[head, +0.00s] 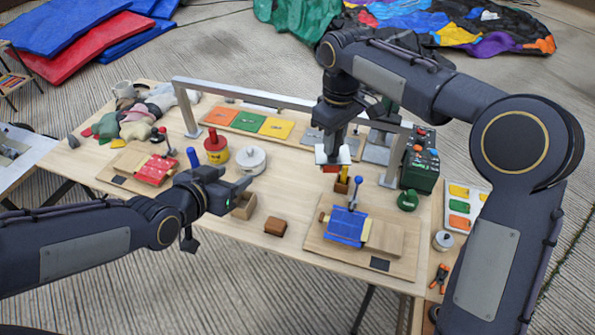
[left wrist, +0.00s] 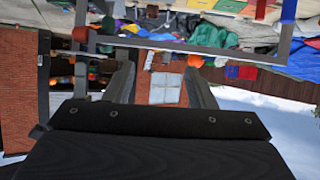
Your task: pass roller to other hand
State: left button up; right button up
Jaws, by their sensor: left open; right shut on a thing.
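My right gripper (head: 336,147) points down above the table, behind the blue patch board. It is shut on a small white and red thing (head: 331,156), which I take to be the roller; the jaws hide much of it. A yellow upright piece (head: 343,175) shows just below it; I cannot tell whether the two touch. My left gripper (head: 244,190) is open and empty, pointing right over the table's middle, left of and apart from the right gripper. In the left wrist view its two fingers (left wrist: 160,88) stand apart with nothing between them.
A grey metal frame (head: 290,97) spans the table's back. A blue patch board (head: 325,243) lies front right, a red patch board (head: 122,167) left. A white round tin (head: 252,160), a brown block (head: 275,228) and a green-black control box (head: 420,160) stand around.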

pick_arm(q)
jog(key=w+d+m+h, duration=0.2)
jog(key=d+m+h, duration=0.1)
jog(key=d, duration=0.4)
jog(key=m+t+h, duration=0.1)
jog(key=m+h, duration=0.1)
jog(key=h, duration=0.3)
send_near(336, 155)
jog(key=x, duration=0.3)
jog(key=r+x, duration=0.1)
jog(key=x, duration=0.3)
jog(key=r+x, duration=0.1)
jog(key=x, duration=0.2)
jog(key=shift+w, duration=0.55)
jog(key=shift+c, duration=0.4)
jog(key=c, duration=1)
jog(key=shift+s, duration=0.1)
grip_shut()
pick_arm(e)
jog(key=o, duration=1.1)
jog(key=shift+w, duration=0.1)
jog(key=shift+c, duration=0.2)
jog(key=shift+d, duration=0.1)
pick_arm(q)
jog(key=shift+d, duration=0.1)
pick_arm(e)
jog(key=shift+r, duration=0.1)
